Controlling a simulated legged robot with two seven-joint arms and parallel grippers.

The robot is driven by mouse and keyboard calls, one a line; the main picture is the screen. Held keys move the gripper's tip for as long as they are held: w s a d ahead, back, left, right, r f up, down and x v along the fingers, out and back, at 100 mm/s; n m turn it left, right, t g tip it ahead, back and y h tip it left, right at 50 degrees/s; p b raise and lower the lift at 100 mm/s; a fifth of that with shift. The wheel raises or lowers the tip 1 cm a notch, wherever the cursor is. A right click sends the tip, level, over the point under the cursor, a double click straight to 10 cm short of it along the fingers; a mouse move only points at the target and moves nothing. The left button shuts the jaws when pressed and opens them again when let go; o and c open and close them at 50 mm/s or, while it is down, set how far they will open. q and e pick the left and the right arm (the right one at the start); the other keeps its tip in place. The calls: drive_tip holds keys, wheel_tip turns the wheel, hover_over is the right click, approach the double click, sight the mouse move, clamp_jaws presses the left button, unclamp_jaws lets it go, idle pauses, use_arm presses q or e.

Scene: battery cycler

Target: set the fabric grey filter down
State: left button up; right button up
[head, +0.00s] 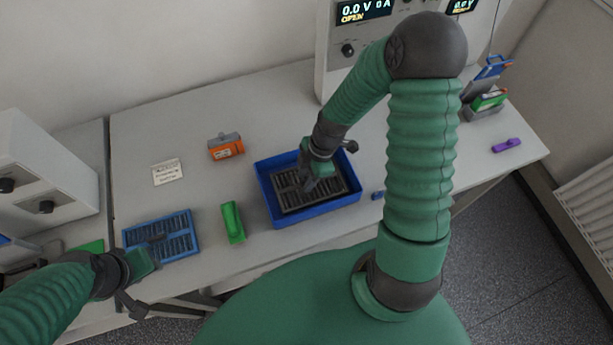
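A grey slatted filter (331,187) lies inside a blue tray (294,219) at the middle of the bench. My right gripper (311,183) points down onto the filter from above, and its fingertips are at or just over the slats. The fingers and hand hide part of the filter, so I cannot tell whether they grip it. My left gripper (151,263) is low at the left, in front of a blue slatted filter (183,222). Its fingers are too small to tell if they are open.
A green block (233,222) stands left of the tray. An orange box (226,147) and a white label card (167,172) are farther back. The cycler (336,66) stands behind. A purple piece (507,145) lies at the right. Bare bench shows around the orange box.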

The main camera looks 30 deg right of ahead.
drive_tip(key=w+v, duration=0.1)
drive_tip(key=v, duration=1.1)
drive_tip(key=s+a+m+t+h, duration=0.2)
drive_tip(key=a+m, duration=0.5)
drive_tip(key=m, duration=0.8)
drive_tip(key=s+h, duration=0.1)
drive_tip(key=s, duration=0.1)
drive_tip(key=shift+s+a, duration=0.25)
drive_tip(key=shift+s, duration=0.15)
drive_tip(key=shift+d, duration=0.1)
